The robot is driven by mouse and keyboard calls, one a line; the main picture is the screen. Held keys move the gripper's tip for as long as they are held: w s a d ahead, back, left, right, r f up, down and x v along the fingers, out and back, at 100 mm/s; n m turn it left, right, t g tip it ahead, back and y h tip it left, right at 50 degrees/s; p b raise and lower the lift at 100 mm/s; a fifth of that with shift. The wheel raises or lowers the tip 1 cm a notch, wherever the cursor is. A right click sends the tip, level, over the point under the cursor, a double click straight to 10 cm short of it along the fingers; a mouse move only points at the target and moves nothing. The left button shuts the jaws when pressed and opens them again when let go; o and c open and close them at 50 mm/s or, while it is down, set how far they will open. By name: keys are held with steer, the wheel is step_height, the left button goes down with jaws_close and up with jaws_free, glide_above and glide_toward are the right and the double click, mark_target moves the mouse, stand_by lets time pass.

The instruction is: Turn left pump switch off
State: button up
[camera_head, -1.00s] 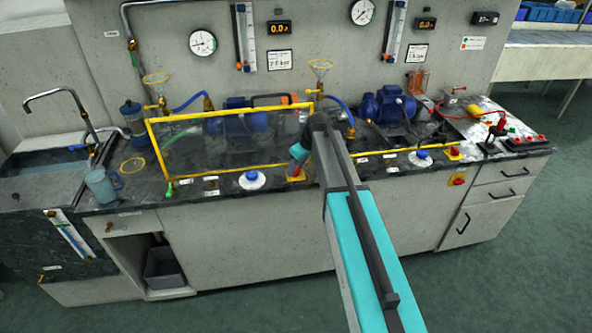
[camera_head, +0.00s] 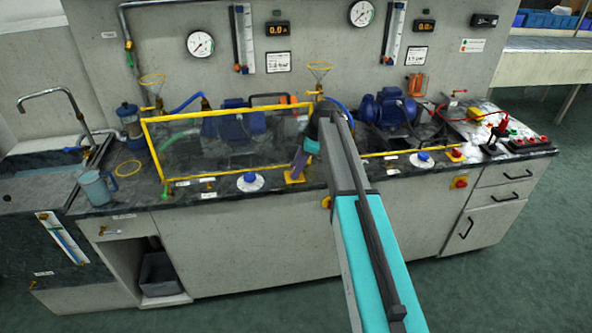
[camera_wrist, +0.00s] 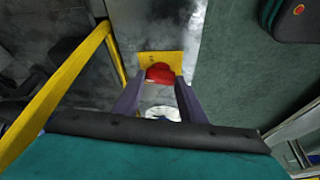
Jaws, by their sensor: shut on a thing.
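The left pump switch is a red knob (camera_wrist: 160,73) on a yellow plate (camera_wrist: 172,58), seen in the wrist view. The plate also shows at the bench front in the head view (camera_head: 293,178), where the knob is hidden behind my fingers. My gripper (camera_head: 297,171) reaches down to the plate and is shut on the red knob. In the wrist view its two purple fingers (camera_wrist: 158,90) stand at either side of the knob. The blue left pump (camera_head: 236,124) sits behind a clear guard. I cannot read the knob's setting.
The guard's yellow frame (camera_head: 230,112) stands close to the left of my gripper. A white disc with a blue knob (camera_head: 250,178) lies left of the switch. The right pump (camera_head: 388,106) and another yellow-plated switch (camera_head: 455,155) are to the right.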

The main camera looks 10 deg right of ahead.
steer(key=shift+n, duration=0.3)
steer(key=o, duration=1.1)
steer(key=shift+c, duration=0.2)
steer(key=shift+r, duration=0.1)
steer(key=w+b+v, duration=0.1)
steer(key=b+v, duration=0.1)
steer(key=v, duration=1.1)
steer(key=shift+s+r, duration=0.35)
